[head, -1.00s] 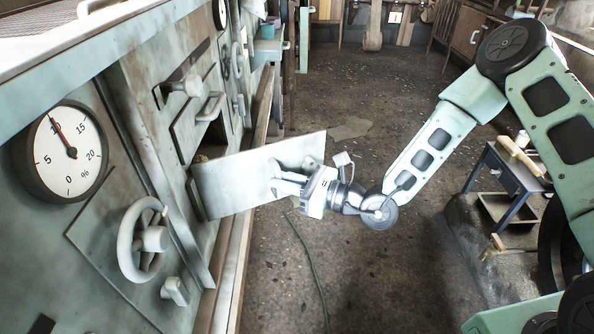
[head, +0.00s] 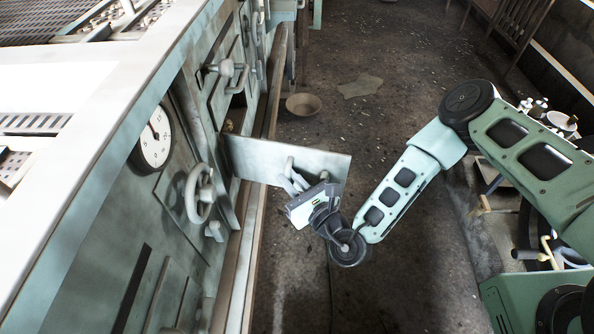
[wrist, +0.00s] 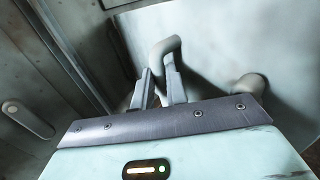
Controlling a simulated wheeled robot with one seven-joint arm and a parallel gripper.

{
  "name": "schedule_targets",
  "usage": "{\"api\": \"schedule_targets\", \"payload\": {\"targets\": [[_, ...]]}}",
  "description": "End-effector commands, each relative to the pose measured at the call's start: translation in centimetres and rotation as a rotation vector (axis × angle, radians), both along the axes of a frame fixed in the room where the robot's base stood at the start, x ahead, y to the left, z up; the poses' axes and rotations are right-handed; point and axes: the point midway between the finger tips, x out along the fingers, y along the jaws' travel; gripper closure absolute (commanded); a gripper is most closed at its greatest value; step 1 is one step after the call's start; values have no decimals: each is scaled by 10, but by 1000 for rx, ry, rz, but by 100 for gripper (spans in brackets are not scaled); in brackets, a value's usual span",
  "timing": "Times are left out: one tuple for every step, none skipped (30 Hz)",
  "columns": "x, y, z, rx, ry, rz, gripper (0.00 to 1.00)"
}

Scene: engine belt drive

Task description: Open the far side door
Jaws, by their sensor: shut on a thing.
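A flat pale green-grey door (head: 258,160) stands swung out from the machine's side wall, its left edge at the wall beside a dark opening. My gripper (head: 291,178) is at the door's face and is shut on its handle. In the wrist view, my gripper (wrist: 158,82) has its two fingers on either side of the grey, bent handle (wrist: 166,50). The door (wrist: 215,45) fills the upper right of that view. The handle's rounded other end shows lower right. The exact contact of the fingers is partly hidden.
The machine wall carries a round gauge (head: 155,138), a handwheel (head: 200,195) and another handled panel (head: 238,77) beyond the door. A bowl (head: 303,104) lies on the floor past the door. The floor (head: 400,270) right of the machine is mostly clear.

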Motion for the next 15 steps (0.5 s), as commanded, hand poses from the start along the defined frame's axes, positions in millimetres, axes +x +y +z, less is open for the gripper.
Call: {"api": "schedule_targets", "payload": {"targets": [[0, 4, 4, 7, -5, 2, 100], [-1, 5, 3, 7, -5, 0, 100], [-1, 5, 3, 8, -5, -2, 100], [-1, 5, 3, 8, -5, -2, 100], [-1, 5, 3, 8, -6, -3, 100], [0, 6, 3, 8, -6, -3, 100], [0, 6, 3, 8, -7, -3, 100], [0, 6, 3, 9, -7, -3, 100], [0, 6, 3, 8, -8, -3, 100], [0, 6, 3, 8, -8, -2, 100], [0, 6, 3, 8, -8, -2, 100], [0, 6, 3, 8, -8, -2, 100], [0, 6, 4, 9, -8, -2, 100], [0, 6, 4, 9, -8, -2, 100], [0, 6, 4, 9, -8, -2, 75]]}}
